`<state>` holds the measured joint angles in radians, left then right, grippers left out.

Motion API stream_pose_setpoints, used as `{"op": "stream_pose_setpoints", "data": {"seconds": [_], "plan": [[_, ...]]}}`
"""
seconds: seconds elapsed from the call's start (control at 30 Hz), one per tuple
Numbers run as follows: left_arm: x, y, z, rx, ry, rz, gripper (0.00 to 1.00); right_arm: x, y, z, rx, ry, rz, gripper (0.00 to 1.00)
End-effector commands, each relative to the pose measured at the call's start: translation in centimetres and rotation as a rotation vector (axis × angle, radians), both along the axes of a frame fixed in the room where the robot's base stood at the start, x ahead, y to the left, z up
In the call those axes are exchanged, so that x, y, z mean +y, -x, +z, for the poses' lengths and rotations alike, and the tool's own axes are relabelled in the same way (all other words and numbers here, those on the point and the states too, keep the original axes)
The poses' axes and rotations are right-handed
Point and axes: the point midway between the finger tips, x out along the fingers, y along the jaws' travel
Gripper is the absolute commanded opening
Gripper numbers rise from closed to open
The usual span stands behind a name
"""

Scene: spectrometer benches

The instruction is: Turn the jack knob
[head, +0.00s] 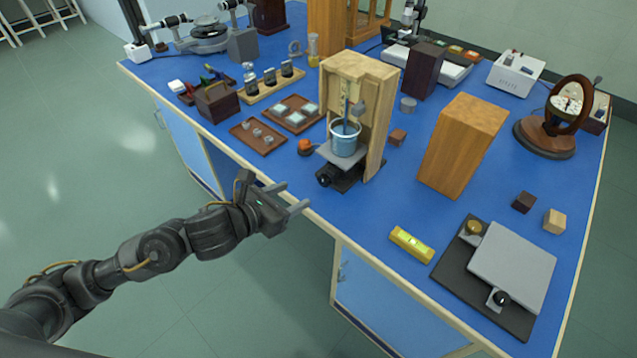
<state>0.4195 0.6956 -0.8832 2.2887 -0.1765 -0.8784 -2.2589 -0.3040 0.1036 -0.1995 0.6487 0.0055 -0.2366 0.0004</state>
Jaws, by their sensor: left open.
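A blue beaker (346,139) stands on the plate. A second, larger jack with a wide grey plate (514,262) sits on a dark base at the lower right, with a black knob (501,298) at its front. My left gripper (294,197) is open and empty, off the bench's front edge, left of and apart from the small jack's knob. My right gripper is out of view.
An orange-brown round object (305,147) sits just left of the small jack. A tall wooden block (462,146) stands to its right. A yellow level (411,244) lies near the front edge. Bare blue bench lies between the small jack and the level.

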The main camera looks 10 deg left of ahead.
Motion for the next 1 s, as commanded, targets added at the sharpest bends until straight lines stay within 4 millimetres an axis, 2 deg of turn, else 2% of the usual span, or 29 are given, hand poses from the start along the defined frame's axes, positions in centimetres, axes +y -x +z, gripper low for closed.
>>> {"op": "stream_pose_setpoints", "data": {"seconds": [0.27,0.7,1.0], "plan": [[-0.7,-0.8,-0.3,-0.007,-0.007,-0.008,0.54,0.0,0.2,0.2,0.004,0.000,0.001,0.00],[-4.8,-6.6,-3.2,-0.006,-0.008,-0.006,0.54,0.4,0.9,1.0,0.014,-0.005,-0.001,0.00],[-5.8,-8.1,-4.1,-0.007,-0.008,-0.006,0.54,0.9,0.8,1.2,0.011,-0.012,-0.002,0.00]]}}
